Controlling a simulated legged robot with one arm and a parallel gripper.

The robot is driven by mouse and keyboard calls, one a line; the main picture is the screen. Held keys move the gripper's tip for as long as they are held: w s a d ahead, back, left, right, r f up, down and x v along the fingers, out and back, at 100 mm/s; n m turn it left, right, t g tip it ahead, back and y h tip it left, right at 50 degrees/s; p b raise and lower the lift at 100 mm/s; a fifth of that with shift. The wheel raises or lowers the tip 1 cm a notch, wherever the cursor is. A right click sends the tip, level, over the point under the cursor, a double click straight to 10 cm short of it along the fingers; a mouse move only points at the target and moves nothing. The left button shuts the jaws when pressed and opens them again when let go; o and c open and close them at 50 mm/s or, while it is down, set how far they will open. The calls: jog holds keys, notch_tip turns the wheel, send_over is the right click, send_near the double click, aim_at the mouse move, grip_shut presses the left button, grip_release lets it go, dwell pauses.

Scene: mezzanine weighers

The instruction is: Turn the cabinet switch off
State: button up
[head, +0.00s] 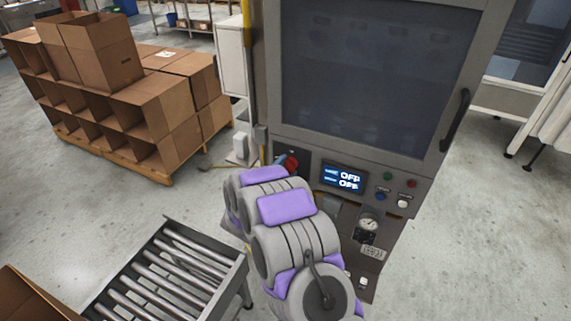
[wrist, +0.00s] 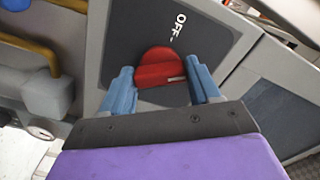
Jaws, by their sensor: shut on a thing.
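The grey cabinet (head: 255,60) stands in front of me, with a large dark window and a control panel below it. The red switch knob (head: 291,164) is at the left of that panel, partly hidden by my arm. In the wrist view the red knob (wrist: 160,68) sits on a dark plate (wrist: 115,42) marked "OFF". My gripper (wrist: 162,88) has its blue fingers on both sides of the knob, shut on it.
Coloured buttons (head: 388,176) and a gauge (head: 369,224) are on the panel right of my arm. A roller conveyor (head: 170,270) stands at the lower left. Cardboard boxes (head: 105,60) are stacked on a pallet behind it. A black door handle (head: 456,120) is at right.

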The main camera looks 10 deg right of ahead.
jog(key=n+p, duration=0.4)
jog(key=n, duration=0.1)
jog(key=shift+n+p, duration=0.3)
jog(key=shift+p, duration=0.05)
jog(key=n+p, duration=0.3)
jog(key=shift+n, duration=0.4)
jog(key=shift+n+p, duration=0.6)
jog(key=shift+n, duration=0.3)
jog(key=shift+f, duration=0.1)
jog(key=o, duration=1.1)
jog(key=shift+a, duration=0.1)
jog(key=shift+c, duration=0.2)
jog(key=v, duration=1.7)
jog(key=shift+a+b, duration=0.15)
jog(key=shift+b, duration=0.3)
